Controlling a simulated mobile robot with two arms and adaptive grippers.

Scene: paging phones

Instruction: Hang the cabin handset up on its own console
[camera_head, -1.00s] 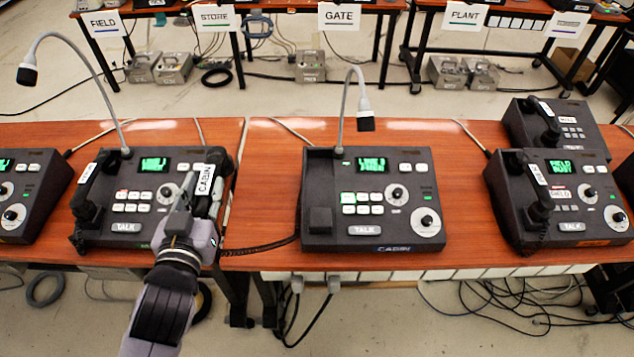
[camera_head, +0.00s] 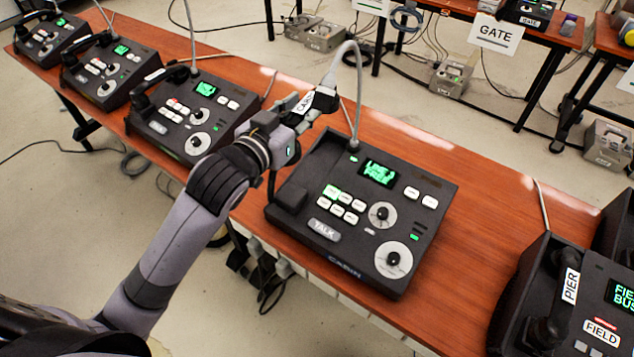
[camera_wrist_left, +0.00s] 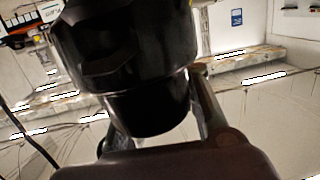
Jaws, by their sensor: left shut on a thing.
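The cabin handset (camera_head: 325,100) is dark with a white label reading CABIN, partly covered by my fingers. My left gripper (camera_head: 297,112) is shut on it and holds it in the air above the back left of the cabin console (camera_head: 440,215). The handset overlaps the console's gooseneck microphone in this view; I cannot tell whether they touch. The console has a lit green screen and a CABIN label on its front edge. Its cradle (camera_head: 318,170) on the left side is empty. In the left wrist view, a large black part of the handset (camera_wrist_left: 140,75) fills the upper middle, between the fingers.
The gooseneck (camera_head: 357,75) arches over the cabin console's back left. A neighbouring console (camera_head: 190,115) to the left carries its own handset. A console at the lower right holds a handset labelled PIER (camera_head: 560,310). Bare table (camera_head: 480,160) lies behind and right of the cabin console.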

